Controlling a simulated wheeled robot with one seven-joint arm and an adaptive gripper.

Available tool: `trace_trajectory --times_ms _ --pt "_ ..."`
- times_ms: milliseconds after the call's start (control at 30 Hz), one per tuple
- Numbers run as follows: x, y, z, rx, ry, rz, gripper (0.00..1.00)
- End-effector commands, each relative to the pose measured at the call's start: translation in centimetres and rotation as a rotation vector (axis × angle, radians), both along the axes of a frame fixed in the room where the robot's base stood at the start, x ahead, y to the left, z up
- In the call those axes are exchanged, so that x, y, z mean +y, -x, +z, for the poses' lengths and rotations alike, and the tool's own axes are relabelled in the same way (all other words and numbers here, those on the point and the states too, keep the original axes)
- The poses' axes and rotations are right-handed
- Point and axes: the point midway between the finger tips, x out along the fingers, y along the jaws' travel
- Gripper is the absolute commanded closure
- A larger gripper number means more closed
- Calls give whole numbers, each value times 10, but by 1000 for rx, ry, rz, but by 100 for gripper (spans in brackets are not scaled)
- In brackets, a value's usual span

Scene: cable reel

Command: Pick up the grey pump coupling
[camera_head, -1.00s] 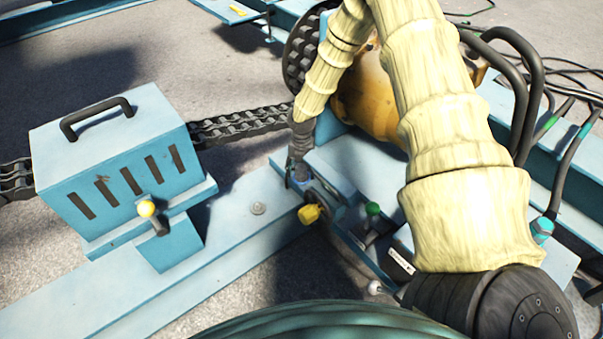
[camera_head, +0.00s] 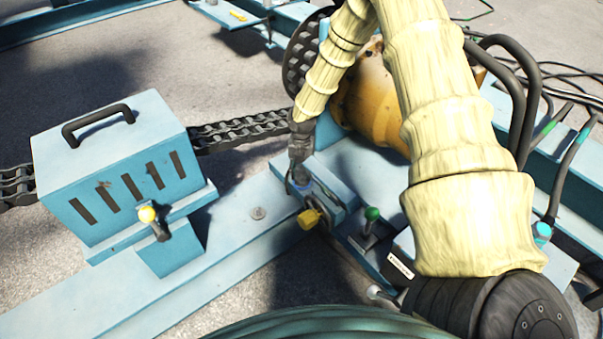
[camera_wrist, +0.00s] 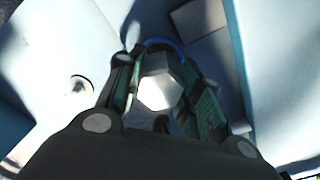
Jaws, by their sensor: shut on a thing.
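A pale grey, faceted piece, which looks like the grey pump coupling (camera_wrist: 158,92), sits between my fingers in the wrist view. My gripper (camera_wrist: 163,98) is shut on it, with one green-lined finger on each side. A blue curved edge shows just beyond it. In the head view my gripper (camera_head: 299,184) points down at the blue frame, just behind a yellow knob (camera_head: 309,219). There the coupling is mostly hidden by the fingers, and I cannot tell whether it is clear of the surface below.
A blue slotted box (camera_head: 115,165) with a black handle stands at left, a yellow-topped lever (camera_head: 150,216) before it. A green-knobbed lever (camera_head: 371,216) stands close right of my gripper. A chain (camera_head: 238,132) runs behind. Thick black hoses (camera_head: 531,90) arch at right.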

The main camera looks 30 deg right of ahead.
Motion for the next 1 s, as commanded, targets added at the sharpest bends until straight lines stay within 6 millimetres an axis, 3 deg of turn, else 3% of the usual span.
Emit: trace_trajectory --times_ms 33,500,700,1000 --pt "0 -2 16 -4 0 0 96" --pt "0 -1 121 -3 0 -1 96" --pt "0 -1 147 -1 0 0 96" --pt "0 0 166 -1 0 0 96"
